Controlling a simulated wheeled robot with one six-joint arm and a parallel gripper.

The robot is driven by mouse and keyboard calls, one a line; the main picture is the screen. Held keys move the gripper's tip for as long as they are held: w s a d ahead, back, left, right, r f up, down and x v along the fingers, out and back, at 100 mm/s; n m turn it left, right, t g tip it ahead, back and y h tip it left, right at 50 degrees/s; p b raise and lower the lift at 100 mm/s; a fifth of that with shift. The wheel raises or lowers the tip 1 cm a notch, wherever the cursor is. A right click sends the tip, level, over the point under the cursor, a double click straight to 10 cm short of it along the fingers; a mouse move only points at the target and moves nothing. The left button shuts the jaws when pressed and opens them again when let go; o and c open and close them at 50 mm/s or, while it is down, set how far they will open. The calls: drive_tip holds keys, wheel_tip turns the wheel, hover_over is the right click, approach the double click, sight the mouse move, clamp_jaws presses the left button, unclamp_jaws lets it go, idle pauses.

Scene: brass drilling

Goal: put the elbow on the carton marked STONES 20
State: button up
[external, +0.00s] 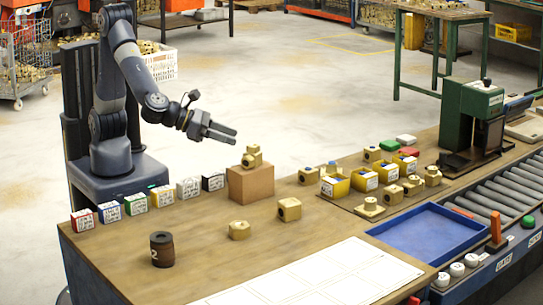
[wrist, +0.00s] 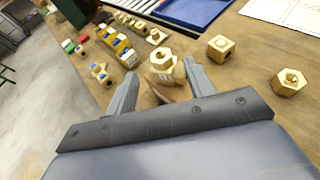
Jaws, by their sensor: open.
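A brass fitting (external: 252,157), which looks like the elbow, sits on top of a brown block (external: 250,184) on the bench. My gripper (external: 234,136) is open and empty, above and slightly left of the fitting. In the wrist view the fitting (wrist: 163,60) shows between the open fingers, apart from them as far as I can tell. A row of small cartons with coloured edges (external: 136,204) stands along the bench's back left edge. Their labels are too small to read, so I cannot tell which says STONES 20.
Several brass fittings, including a block with a bore (external: 289,209) and a hex piece (external: 239,230), stand nearby. A dark brown cylinder (external: 162,249) stands at front left. Yellow bins (external: 335,185), a blue tray (external: 428,240) and a green press (external: 473,120) are to the right.

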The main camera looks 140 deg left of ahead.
drive_tip(key=shift+v, duration=1.15)
